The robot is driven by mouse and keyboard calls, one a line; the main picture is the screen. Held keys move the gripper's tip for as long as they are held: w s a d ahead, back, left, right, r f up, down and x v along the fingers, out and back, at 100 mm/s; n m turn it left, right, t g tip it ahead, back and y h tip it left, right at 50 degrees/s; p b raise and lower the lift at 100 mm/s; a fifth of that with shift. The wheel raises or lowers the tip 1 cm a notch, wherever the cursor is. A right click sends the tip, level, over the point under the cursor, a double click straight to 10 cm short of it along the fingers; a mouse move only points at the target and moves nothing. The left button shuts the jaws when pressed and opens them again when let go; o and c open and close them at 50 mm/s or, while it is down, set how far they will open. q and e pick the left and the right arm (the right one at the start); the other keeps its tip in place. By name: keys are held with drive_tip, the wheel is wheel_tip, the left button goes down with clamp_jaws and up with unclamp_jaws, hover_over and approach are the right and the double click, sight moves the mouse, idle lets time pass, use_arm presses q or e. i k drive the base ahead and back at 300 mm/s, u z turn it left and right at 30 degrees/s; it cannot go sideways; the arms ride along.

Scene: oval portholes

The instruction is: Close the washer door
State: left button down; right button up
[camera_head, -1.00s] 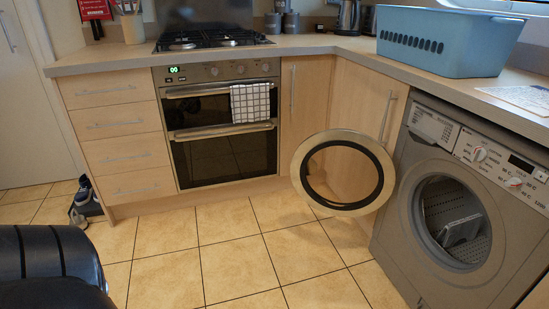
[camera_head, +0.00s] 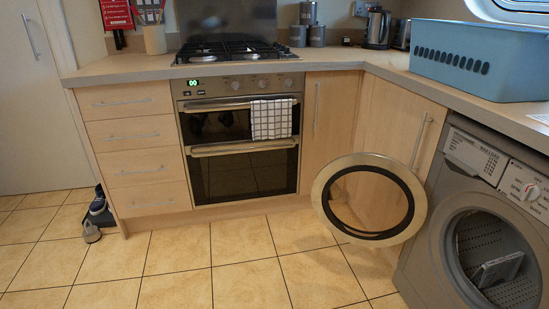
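The washer (camera_head: 440,246) stands under the counter at the right, its front facing left and toward me. Its round door (camera_head: 331,219) is wide open, swung out to the left, with a pale ring and a dark inner rim. Through its clear middle I see the cupboard and floor tiles. The drum opening (camera_head: 515,284) is uncovered and a small grey item (camera_head: 497,270) lies inside it. The washer's right side and bottom are cut off by the frame. Neither of my grippers is in view.
The tiled floor (camera_head: 246,283) in front is clear. An oven (camera_head: 244,176) and drawers (camera_head: 132,148) line the back. A blue basket (camera_head: 478,62) sits on the counter (camera_head: 420,84) above the washer. Shoes (camera_head: 92,232) lie on the floor at the left.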

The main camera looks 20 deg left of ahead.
sight(325, 188)
drive_tip(key=u, duration=0.25)
drive_tip(key=i, duration=0.85)
drive_tip(key=z, duration=0.85)
drive_tip(key=i, duration=0.8)
drive_tip(key=z, duration=0.1)
